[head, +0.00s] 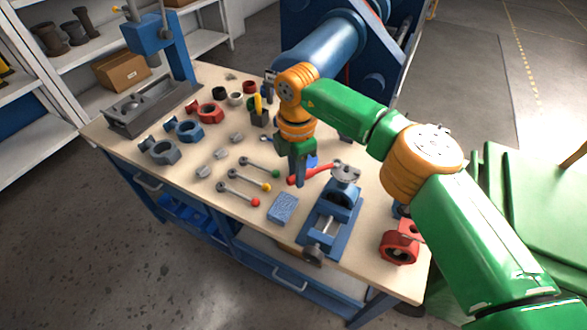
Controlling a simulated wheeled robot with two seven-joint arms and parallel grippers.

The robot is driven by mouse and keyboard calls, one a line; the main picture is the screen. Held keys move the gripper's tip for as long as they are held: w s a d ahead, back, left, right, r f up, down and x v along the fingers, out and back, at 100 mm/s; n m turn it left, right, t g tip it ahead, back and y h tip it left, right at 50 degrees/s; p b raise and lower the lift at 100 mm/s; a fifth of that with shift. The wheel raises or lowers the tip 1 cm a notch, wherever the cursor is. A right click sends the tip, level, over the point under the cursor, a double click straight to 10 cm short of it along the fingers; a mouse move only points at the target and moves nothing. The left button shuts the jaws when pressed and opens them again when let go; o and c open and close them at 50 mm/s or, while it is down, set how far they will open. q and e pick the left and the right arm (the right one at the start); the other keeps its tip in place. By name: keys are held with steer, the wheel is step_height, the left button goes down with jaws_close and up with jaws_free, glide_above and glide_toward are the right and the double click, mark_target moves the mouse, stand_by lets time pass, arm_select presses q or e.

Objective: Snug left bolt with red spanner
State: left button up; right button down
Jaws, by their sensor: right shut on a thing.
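My right gripper (300,178) points down over the middle of the workbench, its fingers shut on the red spanner (318,173). The spanner's red body runs from the fingertips rightward to a round grey metal piece (345,172) at the blue vise (322,232). Its far end meets or overlaps that piece; I cannot tell whether it sits on a bolt. The left bolt is too small to make out. My left gripper is not in view.
The workbench (150,125) holds several levers with coloured knobs (240,187), a blue block (283,207), blue-grey valve bodies (162,151) and a red valve body (400,244) at the right. A press (150,35) stands at the back left. Shelves (80,55) line the left.

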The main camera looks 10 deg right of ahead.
steer(key=s+d+n+b, duration=0.3)
steer(key=s+d+n, duration=0.2)
steer(key=n, duration=0.3)
steer(key=shift+s+d+n, duration=0.2)
steer(key=shift+s+n, duration=0.2)
steer(key=shift+s, duration=0.1)
steer(key=shift+r, duration=0.1)
stand_by(0.5)
steer(key=shift+a+r+p, duration=0.1)
steer(key=shift+r+p, duration=0.45)
steer(key=shift+r, duration=0.35)
